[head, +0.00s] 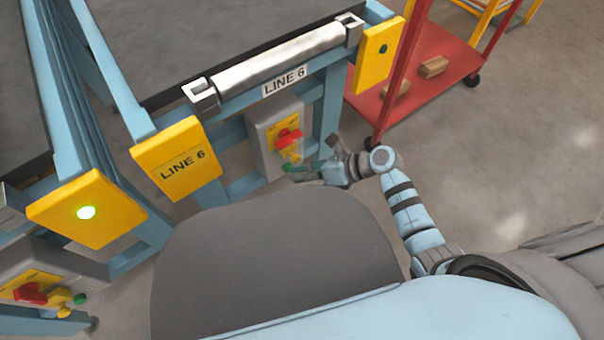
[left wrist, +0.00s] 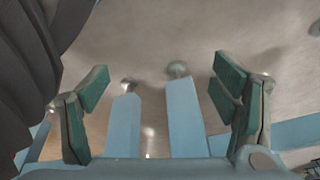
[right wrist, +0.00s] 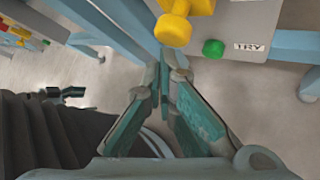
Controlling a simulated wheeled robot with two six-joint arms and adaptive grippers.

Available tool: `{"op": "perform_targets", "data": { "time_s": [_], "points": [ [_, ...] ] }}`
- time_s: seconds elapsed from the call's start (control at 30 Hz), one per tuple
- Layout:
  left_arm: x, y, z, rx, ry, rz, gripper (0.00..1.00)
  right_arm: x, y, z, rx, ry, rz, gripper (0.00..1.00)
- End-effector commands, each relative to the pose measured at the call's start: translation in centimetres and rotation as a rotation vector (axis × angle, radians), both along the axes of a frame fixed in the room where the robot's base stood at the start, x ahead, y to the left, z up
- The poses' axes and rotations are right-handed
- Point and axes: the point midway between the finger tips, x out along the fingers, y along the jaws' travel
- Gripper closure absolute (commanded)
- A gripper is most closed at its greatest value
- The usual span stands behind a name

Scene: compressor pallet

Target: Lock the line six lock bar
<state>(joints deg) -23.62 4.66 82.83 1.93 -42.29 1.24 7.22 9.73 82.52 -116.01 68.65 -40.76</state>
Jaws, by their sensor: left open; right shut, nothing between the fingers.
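The line six station has a LINE 6 label (head: 284,80) on its blue frame. A silver bar (head: 275,57) lies across the frame's top between two end brackets. Below it, a grey box (head: 262,135) carries a yellow plate and a red handle (head: 288,138). Which part is the lock bar I cannot tell for certain. My right gripper (head: 292,168) is shut and empty, just below the red handle. In the right wrist view, its tips (right wrist: 166,75) are below a yellow knob (right wrist: 173,28) and beside a green button (right wrist: 213,48). My left gripper (left wrist: 163,85) is open and empty.
A yellow LINE 6 plate (head: 177,160) stands at the frame's near corner. A neighbouring yellow plate (head: 85,208) has a lit green lamp. Another box with a red handle (head: 30,294) is at lower left. A red cart (head: 440,62) holds wooden blocks.

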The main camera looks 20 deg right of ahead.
Motion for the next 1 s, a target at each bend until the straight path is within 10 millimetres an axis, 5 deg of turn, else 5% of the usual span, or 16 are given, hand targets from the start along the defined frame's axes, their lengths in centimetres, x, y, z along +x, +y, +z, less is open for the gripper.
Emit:
{"op": "perform_targets", "data": {
  "time_s": [0.17,0.63,1.0],
  "points": [
    [0.7,-0.3,2.0,0.005,0.016,-0.021,0.2,-1.0,0.2,-2.8,-0.005,0.008,-0.008,1.0],
    [-2.9,0.7,-2.8,-0.003,-0.02,0.036,0.2,-4.3,-6.4,2.5,-0.008,0.01,-0.01,1.0],
    [-3.5,0.9,-3.2,0.002,-0.016,0.034,0.2,-4.8,-7.3,2.9,-0.004,0.011,-0.01,1.0]
  ]
}}
